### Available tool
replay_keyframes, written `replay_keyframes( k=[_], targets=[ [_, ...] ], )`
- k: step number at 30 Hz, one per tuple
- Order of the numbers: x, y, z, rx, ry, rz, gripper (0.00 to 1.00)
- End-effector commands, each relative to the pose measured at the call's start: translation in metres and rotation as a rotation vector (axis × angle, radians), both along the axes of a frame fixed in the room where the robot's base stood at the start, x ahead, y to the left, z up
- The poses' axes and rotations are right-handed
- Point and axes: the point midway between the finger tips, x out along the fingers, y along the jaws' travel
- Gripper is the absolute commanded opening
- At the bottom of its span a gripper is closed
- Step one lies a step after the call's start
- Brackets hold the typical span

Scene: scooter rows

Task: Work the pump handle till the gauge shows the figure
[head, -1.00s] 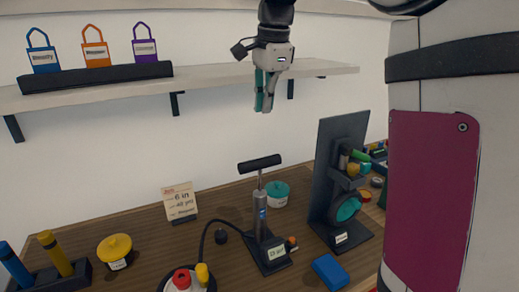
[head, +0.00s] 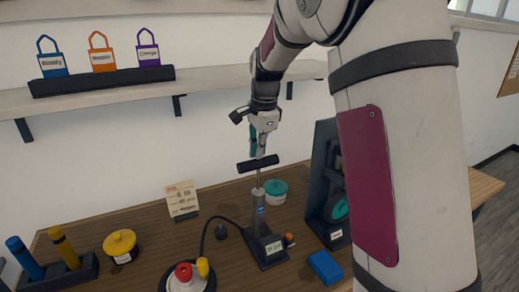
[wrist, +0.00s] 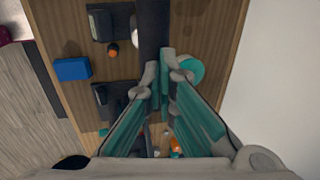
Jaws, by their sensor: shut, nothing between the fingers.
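The pump (head: 259,215) stands upright on the table in the head view, its black crossbar handle (head: 246,167) raised on a thin bare rod. The gauge (head: 273,247) is a small pale display on the pump's foot; its figure is too small to read surely. My gripper (head: 257,155) is shut and empty, pointing down right at the handle's top. In the wrist view the fingertips (wrist: 168,58) are close together at one end of the dark handle (wrist: 152,25); whether they touch it I cannot tell. A written card (head: 181,198) stands behind the pump.
A turquoise tub (head: 276,187) stands behind the pump, a blue block (head: 325,267) in front right. A dark stand (head: 325,170) is at right, partly hidden by my arm. A yellow-lidded pot (head: 121,244) is left. A shelf (head: 110,98) runs above.

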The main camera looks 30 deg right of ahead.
Motion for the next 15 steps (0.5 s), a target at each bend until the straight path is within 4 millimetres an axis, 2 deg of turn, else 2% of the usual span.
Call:
replay_keyframes(
  k=[10,15],
  targets=[
    [0.000,0.000,-0.004,0.000,0.002,0.000,0.00],
    [0.001,0.001,-0.039,0.001,0.007,0.000,0.00]
  ],
)
